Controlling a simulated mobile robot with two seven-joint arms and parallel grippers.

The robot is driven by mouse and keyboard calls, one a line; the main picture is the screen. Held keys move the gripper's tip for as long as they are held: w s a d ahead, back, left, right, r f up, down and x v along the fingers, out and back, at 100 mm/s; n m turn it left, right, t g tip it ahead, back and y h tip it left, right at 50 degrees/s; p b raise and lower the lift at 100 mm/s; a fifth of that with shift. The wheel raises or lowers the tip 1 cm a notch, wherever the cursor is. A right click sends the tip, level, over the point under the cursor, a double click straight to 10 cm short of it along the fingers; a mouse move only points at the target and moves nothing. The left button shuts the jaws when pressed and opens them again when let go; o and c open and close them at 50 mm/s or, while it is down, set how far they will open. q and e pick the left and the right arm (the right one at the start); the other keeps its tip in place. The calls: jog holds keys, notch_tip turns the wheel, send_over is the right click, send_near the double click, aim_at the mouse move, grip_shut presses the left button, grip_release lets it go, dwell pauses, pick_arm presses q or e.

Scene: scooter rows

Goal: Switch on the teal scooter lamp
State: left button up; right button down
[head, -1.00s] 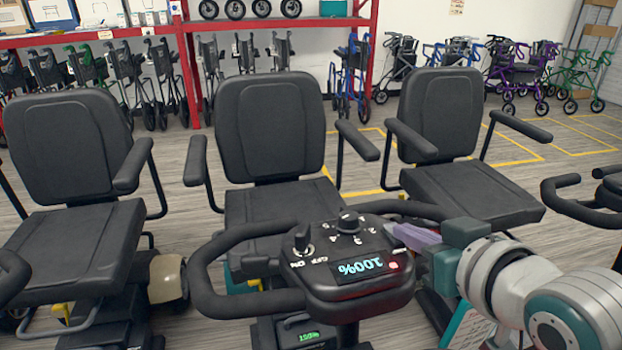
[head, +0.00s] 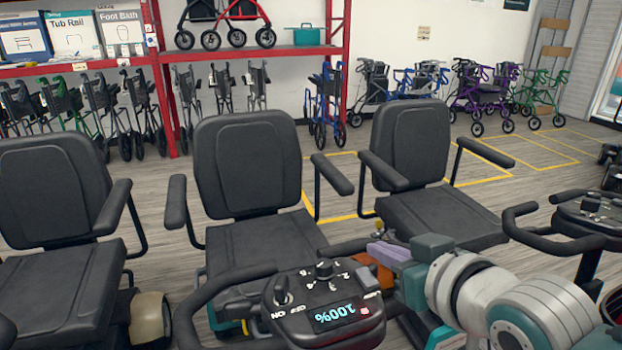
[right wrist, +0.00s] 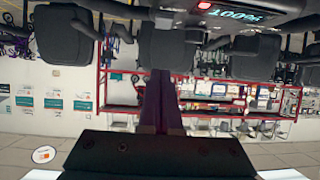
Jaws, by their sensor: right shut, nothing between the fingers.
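The scooter console (head: 330,330) stands at the bottom middle of the head view, with a lit 100% display, a small red light and black handlebars. An OFF/ON switch (head: 283,293) is at its left and a round dial (head: 324,270) at its upper middle. A bit of teal bodywork (head: 225,318) shows below the handlebar; the lamp itself is not visible. My right gripper (head: 374,249) is shut and empty, its purple fingers near the console's upper right corner; contact cannot be told. The right wrist view shows its fingers (right wrist: 155,80) together, the console beyond them. My left gripper is out of view.
Black seats with armrests (head: 250,170) stand behind the console, other scooters close on both sides. Another console (head: 590,210) is at the right. Red shelving (head: 160,75) and several folded walkers line the back wall. Open floor with yellow lines lies behind the seats.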

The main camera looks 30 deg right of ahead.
jog(key=f+v, duration=0.1)
jog(key=v, duration=0.9)
jog(key=shift+s+f, duration=0.3)
jog(key=shift+f, duration=0.05)
jog(key=shift+a, duration=0.15)
